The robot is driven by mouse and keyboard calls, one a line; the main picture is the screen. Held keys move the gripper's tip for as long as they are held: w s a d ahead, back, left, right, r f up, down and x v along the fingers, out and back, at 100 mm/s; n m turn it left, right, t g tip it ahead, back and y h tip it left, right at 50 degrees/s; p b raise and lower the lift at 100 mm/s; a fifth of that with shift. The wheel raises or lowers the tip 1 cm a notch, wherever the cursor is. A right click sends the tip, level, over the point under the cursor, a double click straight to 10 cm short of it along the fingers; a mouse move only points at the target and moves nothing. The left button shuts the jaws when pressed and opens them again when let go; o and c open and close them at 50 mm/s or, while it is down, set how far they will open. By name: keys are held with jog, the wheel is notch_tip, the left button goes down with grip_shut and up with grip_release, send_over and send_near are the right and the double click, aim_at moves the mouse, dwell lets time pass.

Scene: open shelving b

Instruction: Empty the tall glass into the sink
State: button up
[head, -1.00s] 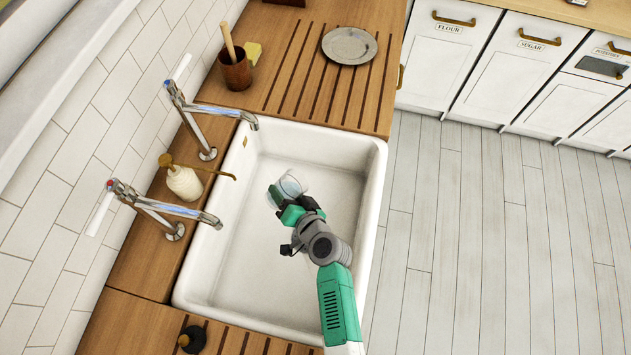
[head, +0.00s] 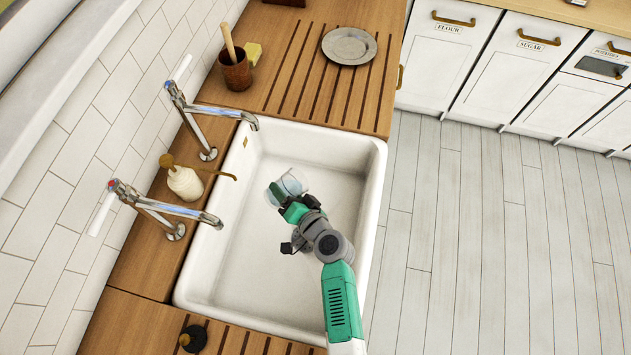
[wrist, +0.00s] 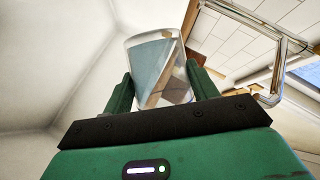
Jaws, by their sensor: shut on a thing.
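The tall glass (head: 289,184) is clear and is held over the white sink (head: 240,262), inside the outline of its basin. My gripper (head: 292,200) is shut on it. In the wrist view the glass (wrist: 150,62) stands between the two green fingers, and a blue-grey area with a slanted edge shows inside it, which looks like liquid. The glass looks tilted. I cannot see a stream falling from it, and my gripper hides part of it in the head view.
Two chrome taps (head: 200,120) (head: 165,208) reach over the sink's left side, with a soap dispenser (head: 185,183) between them. A brown cup (head: 237,73), sponge (head: 253,53) and metal plate (head: 349,46) stand on the far drainboard. A dark stopper (head: 193,339) lies near.

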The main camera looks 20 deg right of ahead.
aim_at(298, 192)
jog(key=shift+r+m+y+p, duration=0.3)
jog(key=shift+r+m+y, duration=0.1)
jog(key=shift+r+m, duration=0.25)
dwell(0.6)
jog(key=shift+d+r+m+t+y+b, duration=0.15)
jog(key=shift+r+m+t+y+b, duration=0.3)
jog(key=shift+m, duration=0.2)
dwell(0.8)
jog(key=shift+d+r+m+y+b, duration=0.25)
jog(key=shift+d+r+m+b, duration=0.05)
jog(key=shift+d+m+b, duration=0.4)
dwell(0.7)
jog(key=shift+d+r+m+t+y+b, duration=0.2)
jog(key=shift+d+r+m+t+b, duration=0.1)
jog(key=shift+m+b, duration=0.25)
jog(key=shift+d+r+m+t+y+b, duration=0.2)
jog(key=shift+d+r+m+t+b, duration=0.15)
jog(key=shift+m, duration=0.45)
jog(key=shift+d+r+m+t+y+b, duration=0.2)
jog(key=shift+d+r+m+t+b, duration=0.15)
jog(key=shift+m, duration=0.3)
dwell(1.7)
